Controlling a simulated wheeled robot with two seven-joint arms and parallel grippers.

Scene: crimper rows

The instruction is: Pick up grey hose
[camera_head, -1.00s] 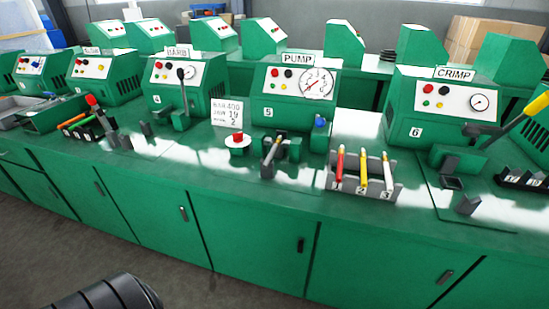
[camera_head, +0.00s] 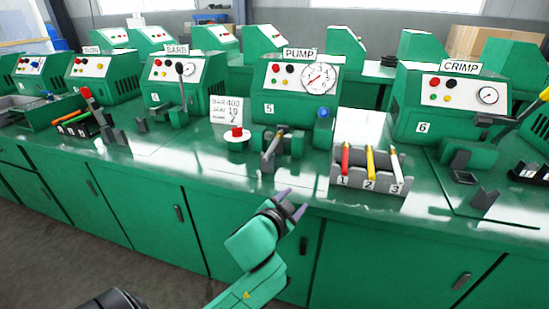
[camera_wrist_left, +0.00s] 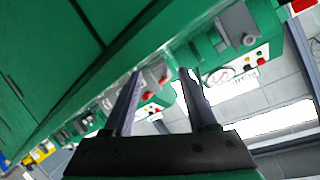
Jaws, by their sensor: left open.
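A short grey tube-like piece (camera_head: 272,146), which looks like the grey hose, sits tilted at the front of the PUMP machine (camera_head: 296,88), marked 5. Dark fittings stand beside it. My left gripper (camera_head: 292,204) is in front of the bench edge, below and apart from this piece. Its two fingers are open and empty. In the left wrist view the open gripper (camera_wrist_left: 159,76) points toward the bench, with grey and red parts showing between the fingers. I cannot tell the hose apart there. My right gripper is not in view.
A grey rack (camera_head: 360,181) numbered 1 to 3 holds red, yellow and white-ended hoses to the right. A red-topped white disc (camera_head: 236,140) and a number card (camera_head: 226,109) stand left. The CRIMP machine (camera_head: 446,105) has a yellow-handled lever. The front bench edge is clear.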

